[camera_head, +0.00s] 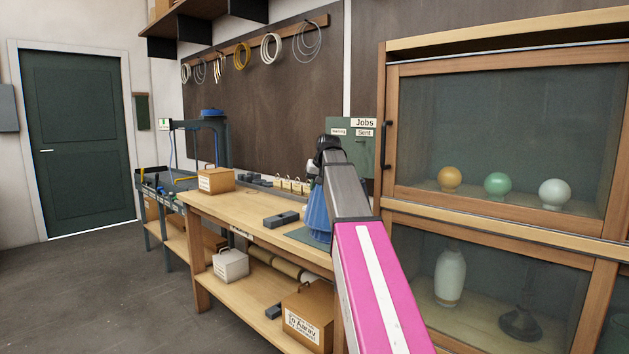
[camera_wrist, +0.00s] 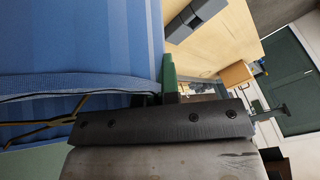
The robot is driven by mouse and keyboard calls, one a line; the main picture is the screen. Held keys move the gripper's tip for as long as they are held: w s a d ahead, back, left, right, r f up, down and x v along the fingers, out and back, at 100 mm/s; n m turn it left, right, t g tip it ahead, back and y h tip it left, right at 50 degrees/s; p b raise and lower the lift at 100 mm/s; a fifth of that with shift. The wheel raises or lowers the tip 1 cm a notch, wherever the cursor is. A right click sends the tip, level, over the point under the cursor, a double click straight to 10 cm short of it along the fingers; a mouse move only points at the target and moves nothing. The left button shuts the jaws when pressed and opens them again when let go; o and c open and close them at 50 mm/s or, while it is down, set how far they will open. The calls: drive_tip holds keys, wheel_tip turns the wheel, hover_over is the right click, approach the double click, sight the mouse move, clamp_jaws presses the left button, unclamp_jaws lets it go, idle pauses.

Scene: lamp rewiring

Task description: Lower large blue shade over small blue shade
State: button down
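In the head view a pleated blue shade (camera_head: 317,215) stands over the green mat on the bench, partly hidden behind my arm. In the wrist view the large blue shade (camera_wrist: 75,40) fills the upper left, its rim band running across just before my gripper (camera_wrist: 165,90). A green finger lies against the shade's edge, and the gripper appears shut on that rim. The other finger is mostly hidden.
The wooden bench (camera_head: 255,213) holds a dark grey block (camera_head: 281,219), a cardboard box (camera_head: 216,180) and several small tagged items behind. A glass-fronted cabinet (camera_head: 500,211) stands close at right. The floor (camera_head: 90,290) at left is clear.

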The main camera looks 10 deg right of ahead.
sight(315, 198)
drive_tip(key=shift+f, duration=2.5)
drive_tip(key=c, duration=1.3)
unclamp_jaws()
drive_tip(key=shift+o, duration=0.2)
